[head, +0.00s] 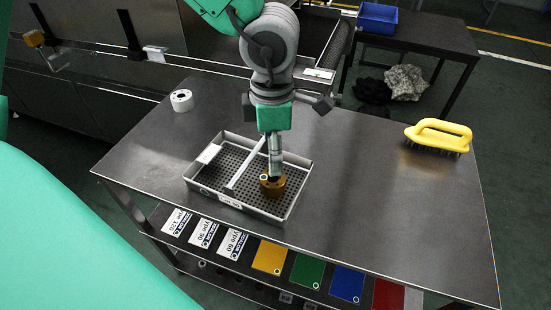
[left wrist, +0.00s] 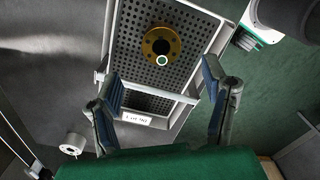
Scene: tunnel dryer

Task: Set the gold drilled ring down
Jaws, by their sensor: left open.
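The gold drilled ring (head: 273,187) sits on the perforated floor of a grey tray (head: 262,217), in the compartment right of the divider bar (head: 246,165). In the left wrist view the ring (left wrist: 161,44) lies flat with its bore showing and a small green-rimmed mark on its edge. My left gripper (head: 274,172) points down over the ring. In the left wrist view its two fingers (left wrist: 163,78) stand wide apart, with nothing between them, and the ring appears beyond the fingertips. The near finger hides part of the ring in the head view. My right gripper is not in view.
A white roll (head: 181,100) stands behind the tray to the left. A yellow brush (head: 438,135) lies at the right of the metal table (head: 365,200). Labels and coloured plates (head: 270,257) line the front below. The table between tray and brush is clear.

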